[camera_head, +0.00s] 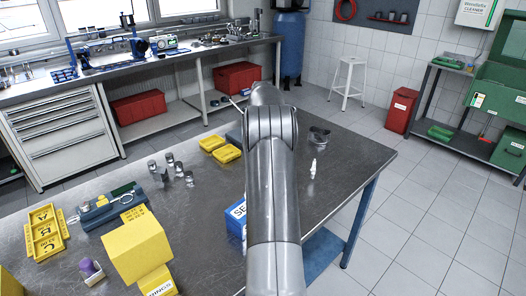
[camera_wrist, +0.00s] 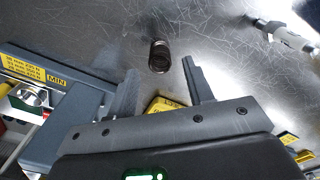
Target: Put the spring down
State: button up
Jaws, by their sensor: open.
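In the wrist view a small dark cylindrical piece (camera_wrist: 159,55), which looks like the spring, is on the scratched metal tabletop (camera_wrist: 215,40). It lies just past the gap between my fingertips. I see a round end of it, but cannot make out separate coils. My gripper (camera_wrist: 161,80) is open, its two dark fingers apart with nothing gripped between them. The piece appears clear of both fingers. In the head view my arm hides the gripper, and I cannot pick out the spring there.
A grey-blue fixture with a yellow MIN label (camera_wrist: 58,81) is close on the left. A pale metal tool (camera_wrist: 285,36) lies at upper right. In the head view, yellow trays (camera_head: 226,153), a yellow block (camera_head: 137,247) and a blue box (camera_head: 236,217) occupy the workbench (camera_head: 345,165).

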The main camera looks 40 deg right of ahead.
notch_tip(320, 180, up, 8)
jog(key=s+a+r+m+t, duration=0.1)
jog(key=s+a+r, duration=0.1)
jog(key=a+r, duration=0.5)
jog(key=s+a+r+m+t+h, duration=0.1)
jog(key=s+a+r+m, duration=0.1)
jog(key=a, duration=0.9)
jog(key=s+a+r+m, duration=0.1)
jog(key=s+a+r, duration=0.3)
jog(key=a, duration=0.5)
jog(key=s+a+m+t, duration=0.2)
jog(key=s+a, duration=0.9)
jog(key=a, duration=0.2)
jog(key=s+a+f+m, duration=0.1)
jog(key=s+a+f, duration=0.2)
jog(key=s, duration=0.3)
jog(key=s+a+f+m+t+y, duration=0.1)
jog(key=s+a+f, duration=0.3)
jog(key=s, duration=0.2)
jog(key=shift+f+m+t, duration=0.2)
jog(key=shift+m+t, duration=0.1)
jog(key=shift+m, duration=0.1)
